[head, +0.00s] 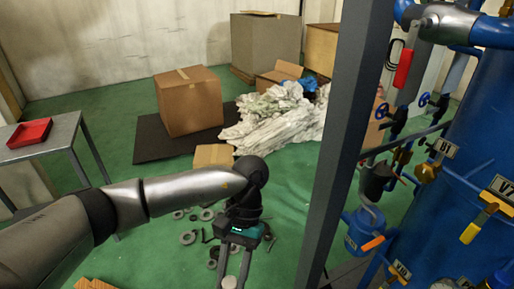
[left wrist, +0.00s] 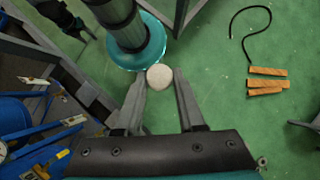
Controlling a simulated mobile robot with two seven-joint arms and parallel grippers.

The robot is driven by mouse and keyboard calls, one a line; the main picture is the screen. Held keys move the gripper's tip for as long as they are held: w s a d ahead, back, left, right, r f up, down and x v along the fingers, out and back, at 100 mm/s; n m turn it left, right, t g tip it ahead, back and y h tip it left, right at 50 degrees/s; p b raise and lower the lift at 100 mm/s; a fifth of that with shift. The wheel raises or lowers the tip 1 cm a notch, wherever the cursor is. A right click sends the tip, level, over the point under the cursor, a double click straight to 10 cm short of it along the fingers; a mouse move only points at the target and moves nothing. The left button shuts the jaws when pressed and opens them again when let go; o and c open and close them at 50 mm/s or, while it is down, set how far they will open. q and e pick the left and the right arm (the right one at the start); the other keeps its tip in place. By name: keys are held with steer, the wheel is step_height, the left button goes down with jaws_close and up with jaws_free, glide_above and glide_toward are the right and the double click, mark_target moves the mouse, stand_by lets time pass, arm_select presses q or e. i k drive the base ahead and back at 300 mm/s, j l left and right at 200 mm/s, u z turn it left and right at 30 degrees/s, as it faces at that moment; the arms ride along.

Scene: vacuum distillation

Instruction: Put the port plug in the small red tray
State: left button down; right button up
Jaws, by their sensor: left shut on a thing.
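The port plug (left wrist: 160,77) is a pale, round piece held between the fingertips of my left gripper (left wrist: 159,82) in the left wrist view. In the head view my left gripper (head: 230,276) points down near the bottom edge, with the pale plug (head: 229,283) at its tips. The small red tray (head: 29,132) lies on a grey metal table at the far left of the head view, well apart from the gripper. Its visible inside looks empty. My right gripper is in neither view.
The grey table (head: 62,132) stands at left. Grey rings (head: 188,238) lie scattered on the green floor below my left gripper. A dark post (head: 350,140) and blue tank with valves (head: 460,160) stand at right. Boxes (head: 188,100) and crumpled sheeting (head: 275,118) lie behind.

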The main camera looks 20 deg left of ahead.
mark_target(33, 135)
steer(key=i+j+u, duration=0.2)
steer(key=u, duration=0.3)
steer(key=i+j+u, duration=0.3)
steer(key=u, duration=0.2)
steer(key=i+u, duration=0.3)
steer(key=u, duration=0.2)
steer(key=i+j+u, duration=0.2)
steer(key=i+u, duration=0.25)
steer(key=i, duration=0.2)
steer(key=i+u, duration=0.5)
steer(key=i, duration=0.15)
steer(key=i+z, duration=0.25)
steer(key=i, duration=0.3)
steer(key=i+z, duration=0.2)
steer(key=i, duration=0.35)
steer(key=i+j+z, duration=0.25)
steer(key=i, duration=0.3)
